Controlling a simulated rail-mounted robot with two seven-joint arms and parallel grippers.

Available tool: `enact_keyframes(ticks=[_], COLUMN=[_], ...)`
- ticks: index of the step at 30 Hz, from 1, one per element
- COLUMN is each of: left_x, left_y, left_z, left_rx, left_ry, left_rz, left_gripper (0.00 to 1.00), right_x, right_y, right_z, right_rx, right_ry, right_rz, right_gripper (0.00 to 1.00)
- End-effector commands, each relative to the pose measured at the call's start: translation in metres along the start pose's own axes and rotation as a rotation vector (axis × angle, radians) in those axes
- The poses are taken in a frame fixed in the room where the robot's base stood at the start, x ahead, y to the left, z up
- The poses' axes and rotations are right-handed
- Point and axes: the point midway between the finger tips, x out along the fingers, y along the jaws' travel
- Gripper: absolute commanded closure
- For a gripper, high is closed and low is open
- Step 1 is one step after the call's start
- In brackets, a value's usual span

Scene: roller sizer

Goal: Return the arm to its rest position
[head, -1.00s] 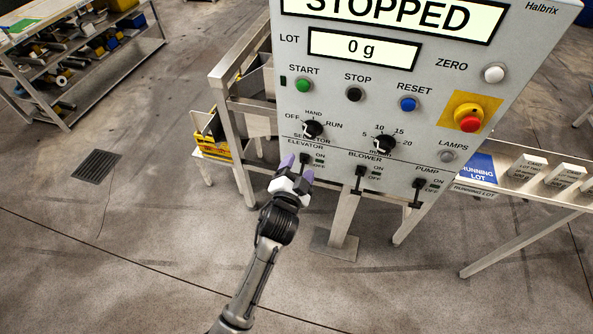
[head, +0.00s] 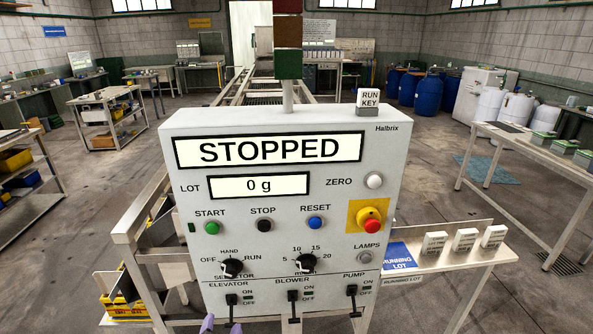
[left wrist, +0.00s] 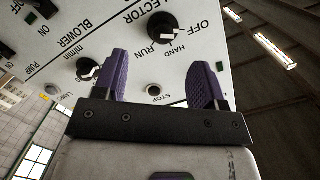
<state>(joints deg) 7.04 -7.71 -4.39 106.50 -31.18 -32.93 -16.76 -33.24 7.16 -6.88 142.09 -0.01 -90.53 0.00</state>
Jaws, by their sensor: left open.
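My left gripper (head: 221,325) shows only as two purple fingertips at the bottom edge of the head view, just below the elevator switch (head: 232,299) on the control panel (head: 335,230). In the left wrist view my left gripper (left wrist: 160,78) is open, with nothing between its fingers. There the panel appears upside down beyond the fingers, with the selector knob (left wrist: 163,26) above the gap. I cannot tell from these views whether a fingertip touches the panel. The rest of my left arm is out of the head view. My right gripper is not in view.
The panel display reads STOPPED (head: 268,150) and 0 g. A red stop button (head: 370,222) sits on the panel's right. A table (head: 455,262) with small labelled blocks stands at right, a metal frame (head: 130,240) at left. Open floor (head: 90,215) lies beyond.

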Motion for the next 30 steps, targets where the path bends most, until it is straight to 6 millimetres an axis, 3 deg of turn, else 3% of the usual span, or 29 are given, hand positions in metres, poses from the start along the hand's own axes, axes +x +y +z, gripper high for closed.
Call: enact_keyframes(ticks=[4, 11, 14, 21, 30], left_x=[-0.01, -0.05, -0.079, -0.179, -0.268], left_y=[0.008, 0.0, 0.0, 0.009, 0.022], left_z=[0.023, 0.019, 0.025, 0.07, 0.136], left_rx=[-0.186, -0.438, -0.497, -0.492, -0.394], left_ry=[-0.207, -0.408, -0.485, -0.659, -0.811], left_rz=[0.095, 0.234, 0.303, 0.481, 0.558], left_gripper=[0.35, 0.35, 0.35, 0.35, 0.35], right_x=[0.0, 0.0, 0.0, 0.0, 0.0], right_y=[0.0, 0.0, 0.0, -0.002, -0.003], right_z=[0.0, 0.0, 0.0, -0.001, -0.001], right_rx=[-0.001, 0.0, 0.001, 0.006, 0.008], right_ry=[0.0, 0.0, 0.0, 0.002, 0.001], right_rz=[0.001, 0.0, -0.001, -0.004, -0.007], right_gripper=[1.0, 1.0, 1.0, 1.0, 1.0])
